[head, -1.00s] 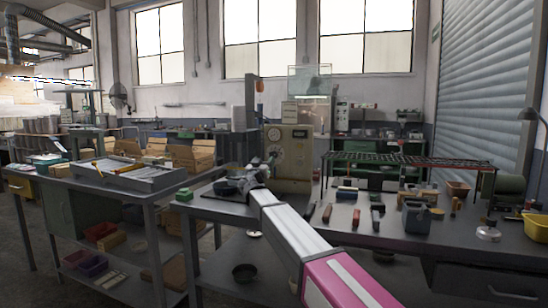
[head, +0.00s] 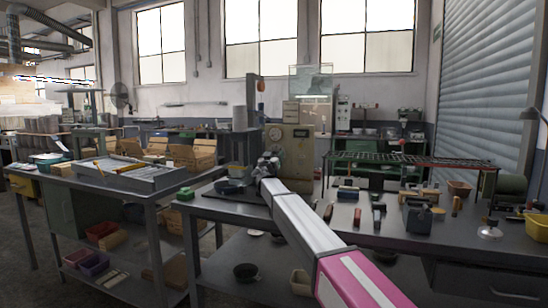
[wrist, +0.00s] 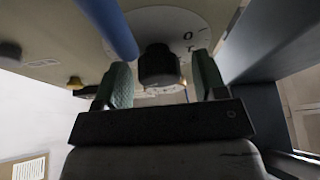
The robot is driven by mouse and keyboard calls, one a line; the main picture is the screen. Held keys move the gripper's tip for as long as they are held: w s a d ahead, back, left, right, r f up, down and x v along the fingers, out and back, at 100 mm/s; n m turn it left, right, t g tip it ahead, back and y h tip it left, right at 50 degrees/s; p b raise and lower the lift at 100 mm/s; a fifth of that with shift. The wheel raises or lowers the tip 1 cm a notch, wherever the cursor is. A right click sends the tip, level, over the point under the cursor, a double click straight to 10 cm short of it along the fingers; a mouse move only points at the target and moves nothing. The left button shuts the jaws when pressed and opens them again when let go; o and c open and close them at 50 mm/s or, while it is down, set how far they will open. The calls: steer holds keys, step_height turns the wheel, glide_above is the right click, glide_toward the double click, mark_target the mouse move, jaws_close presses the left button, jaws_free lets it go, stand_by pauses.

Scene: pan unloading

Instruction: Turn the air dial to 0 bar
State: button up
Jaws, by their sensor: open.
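The air dial is a black round knob (wrist: 157,68) on a pale disc plate (wrist: 168,20) with printed marks, one like a 0 to the right of the knob. My gripper (wrist: 160,78) is open in the wrist view, its green-padded fingers on either side of the knob. I cannot tell whether the pads touch it. In the head view my gripper (head: 268,166) is at the front of the beige machine (head: 297,165), which has a round gauge (head: 301,133). The dial is hidden there behind my arm.
A dark pan (head: 229,187) lies left of my gripper on the bench. Tools and boxes crowd the bench to the right.

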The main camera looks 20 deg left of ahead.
steer(key=c, duration=0.9)
